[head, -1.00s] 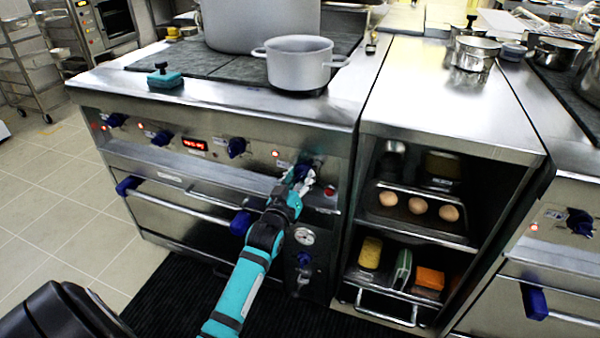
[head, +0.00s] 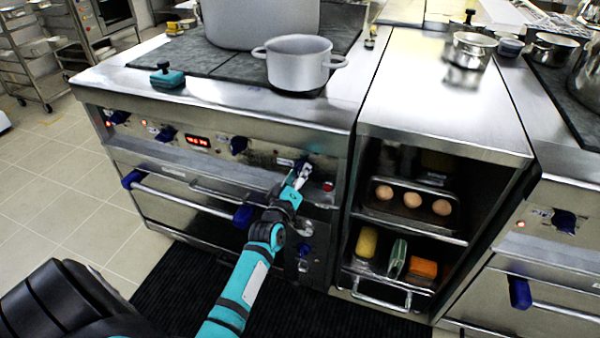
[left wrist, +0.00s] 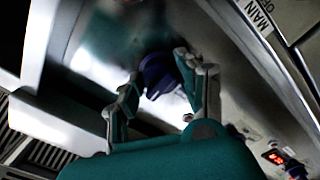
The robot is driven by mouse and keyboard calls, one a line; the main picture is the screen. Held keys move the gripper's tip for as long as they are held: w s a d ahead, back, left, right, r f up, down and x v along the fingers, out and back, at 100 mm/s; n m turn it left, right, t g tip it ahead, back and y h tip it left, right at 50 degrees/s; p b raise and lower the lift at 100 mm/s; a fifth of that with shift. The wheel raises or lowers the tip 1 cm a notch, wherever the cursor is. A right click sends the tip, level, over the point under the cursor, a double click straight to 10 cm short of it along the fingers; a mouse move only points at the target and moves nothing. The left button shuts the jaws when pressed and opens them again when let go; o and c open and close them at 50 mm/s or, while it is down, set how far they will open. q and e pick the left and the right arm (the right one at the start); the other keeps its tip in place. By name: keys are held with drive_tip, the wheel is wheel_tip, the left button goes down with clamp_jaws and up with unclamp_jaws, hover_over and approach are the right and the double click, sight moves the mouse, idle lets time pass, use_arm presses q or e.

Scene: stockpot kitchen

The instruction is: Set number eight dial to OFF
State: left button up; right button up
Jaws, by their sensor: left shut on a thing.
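A row of blue dials runs along the stove's front panel. My left gripper (head: 301,176) reaches up to the rightmost blue dial (head: 306,162) and is shut on it. In the left wrist view this blue dial (left wrist: 158,75) sits between the two fingers of the gripper (left wrist: 160,95). The fingers partly hide it in the head view, and I cannot read its number or pointer. Other dials (head: 238,145) (head: 166,134) stand to its left. My right gripper is not in view.
A red display (head: 198,141) sits between the dials, and a red button (head: 328,187) is just right of the held dial. A grey pot (head: 298,62) stands on the stovetop above. Oven handles (head: 185,202) stick out below. An open cabinet (head: 440,120) adjoins on the right.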

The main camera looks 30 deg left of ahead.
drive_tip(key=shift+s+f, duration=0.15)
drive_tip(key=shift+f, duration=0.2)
use_arm(q)
drive_tip(key=o, duration=1.2)
drive_tip(key=shift+c, duration=0.2)
drive_tip(key=v, duration=1.2)
